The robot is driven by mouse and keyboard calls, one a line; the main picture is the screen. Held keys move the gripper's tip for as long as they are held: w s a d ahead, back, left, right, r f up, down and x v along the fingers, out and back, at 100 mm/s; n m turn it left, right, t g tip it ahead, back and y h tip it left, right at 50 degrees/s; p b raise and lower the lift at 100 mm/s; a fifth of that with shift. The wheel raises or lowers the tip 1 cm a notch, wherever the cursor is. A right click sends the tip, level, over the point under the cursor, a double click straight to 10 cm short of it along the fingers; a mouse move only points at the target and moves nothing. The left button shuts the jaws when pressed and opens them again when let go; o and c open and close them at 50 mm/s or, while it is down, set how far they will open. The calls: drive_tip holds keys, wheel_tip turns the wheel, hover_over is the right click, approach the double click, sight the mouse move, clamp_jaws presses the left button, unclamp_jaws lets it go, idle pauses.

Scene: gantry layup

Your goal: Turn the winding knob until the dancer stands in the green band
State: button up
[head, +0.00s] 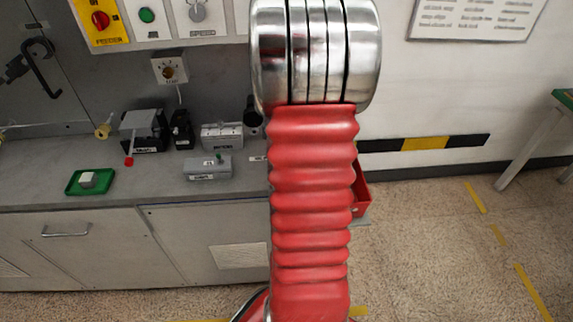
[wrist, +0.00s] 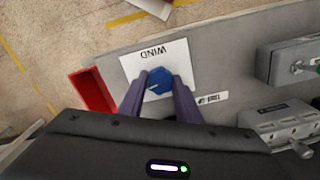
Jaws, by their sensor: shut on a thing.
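The winding knob (wrist: 157,81) is a blue many-sided knob on a white plate marked WIND (wrist: 128,64), upside down in the wrist view. My gripper (wrist: 158,86) has its two purple-grey fingers on either side of the knob and is shut on it. In the head view my arm hides the knob and gripper. I cannot make out the dancer or its green band in either view.
A red bin (wrist: 92,92) is beside the bench (wrist: 215,60). Grey lever boxes (wrist: 290,58) stand along it. In the head view a green tray (head: 72,190) holds a pale block, and a control panel (head: 165,38) hangs above. Open floor (head: 440,240) lies right.

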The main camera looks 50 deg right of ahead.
drive_tip(key=o, duration=1.1)
drive_tip(key=shift+c, duration=0.2)
wheel_tip(320, 180, up, 14)
drive_tip(key=shift+f, duration=0.15)
idle(0.5)
